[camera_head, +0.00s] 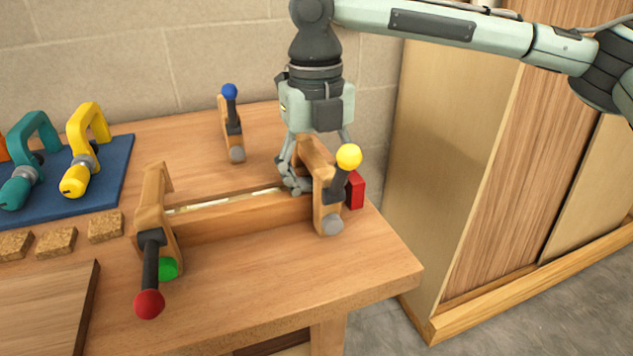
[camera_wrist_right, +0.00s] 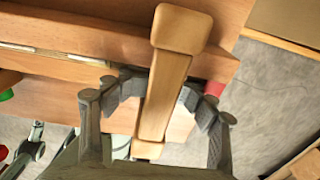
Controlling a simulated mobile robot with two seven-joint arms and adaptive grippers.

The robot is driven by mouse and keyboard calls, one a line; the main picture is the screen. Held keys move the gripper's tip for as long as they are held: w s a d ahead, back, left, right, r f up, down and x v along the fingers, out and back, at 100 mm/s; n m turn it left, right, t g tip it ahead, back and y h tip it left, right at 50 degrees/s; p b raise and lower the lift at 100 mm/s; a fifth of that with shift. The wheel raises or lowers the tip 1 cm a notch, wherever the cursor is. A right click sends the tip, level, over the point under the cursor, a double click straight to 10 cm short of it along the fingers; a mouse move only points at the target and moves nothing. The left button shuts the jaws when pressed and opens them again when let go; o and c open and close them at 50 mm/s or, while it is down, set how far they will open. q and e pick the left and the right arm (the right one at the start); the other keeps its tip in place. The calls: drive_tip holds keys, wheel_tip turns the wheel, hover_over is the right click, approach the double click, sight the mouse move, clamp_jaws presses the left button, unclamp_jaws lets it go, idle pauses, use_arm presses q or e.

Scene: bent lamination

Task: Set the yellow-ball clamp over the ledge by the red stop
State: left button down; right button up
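The yellow-ball clamp (camera_head: 326,197) is a wooden clamp with a dark handle ending in a yellow ball (camera_head: 349,157). It stands across the right end of the long wooden ledge (camera_head: 245,219), just left of the red stop (camera_head: 356,190); I cannot tell if they touch. My right gripper (camera_head: 316,165) points down over the clamp. In the right wrist view its finger pads (camera_wrist_right: 165,98) close in on both sides of the clamp's wooden bar (camera_wrist_right: 166,85). The red stop shows partly behind a finger there (camera_wrist_right: 214,88). My left gripper is not in view.
A red-ball clamp (camera_head: 152,215) straddles the ledge's left end by a green stop (camera_head: 167,268). A blue-ball clamp (camera_head: 232,125) stands behind. Teal (camera_head: 35,140) and yellow (camera_head: 88,125) clamps lie on a blue mat (camera_head: 117,160). The front right of the table (camera_head: 350,270) is clear.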

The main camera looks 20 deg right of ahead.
drive_tip(key=shift+r, duration=0.25)
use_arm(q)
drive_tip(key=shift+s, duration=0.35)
use_arm(e)
drive_tip(key=shift+r, duration=3.85)
drive_tip(key=shift+r, duration=3)
wheel_tip(320, 180, up, 5)
hover_over(317, 155)
